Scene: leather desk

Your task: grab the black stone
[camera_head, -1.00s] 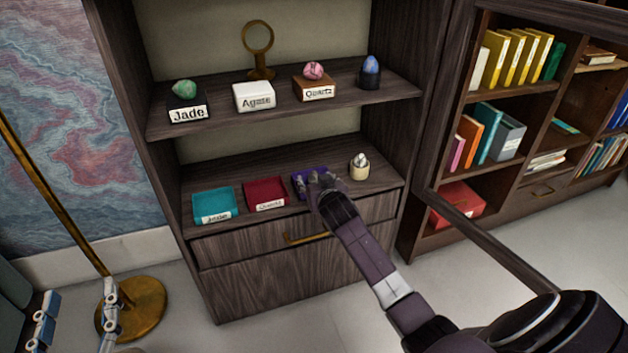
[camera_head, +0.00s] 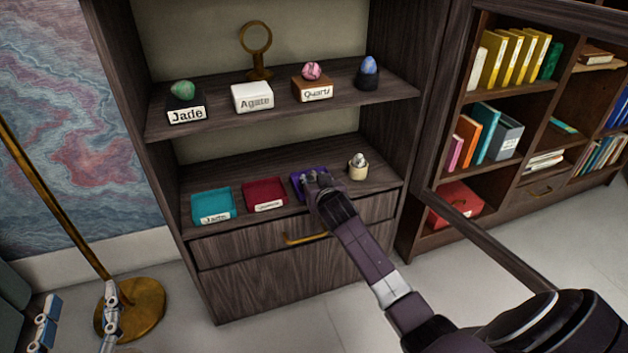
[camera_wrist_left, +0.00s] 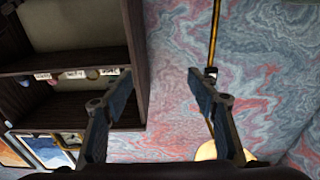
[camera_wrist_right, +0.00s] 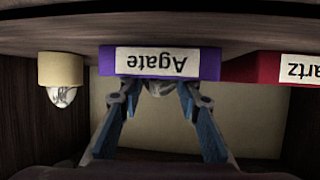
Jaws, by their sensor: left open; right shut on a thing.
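My right gripper (camera_head: 317,183) is at the purple tray (camera_head: 300,190) on the lower shelf. In the right wrist view the fingers (camera_wrist_right: 158,94) are closed in on a small greyish stone (camera_wrist_right: 158,87), just by the tray's "Agate" label. The stone is mostly hidden, and I cannot tell its full colour or whether it touches the tray. No plainly black stone shows in any view. My left gripper (camera_head: 80,297) is low at the left, away from the shelf. It is open and empty in the left wrist view (camera_wrist_left: 160,76).
A red tray (camera_head: 263,207) and a teal tray (camera_head: 212,220) stand left of the purple one. A cream holder with a whitish stone (camera_head: 358,158) stands to its right. The upper shelf holds a jade stone (camera_head: 182,88), a pink stone (camera_head: 312,70) and a blue egg (camera_head: 369,65).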

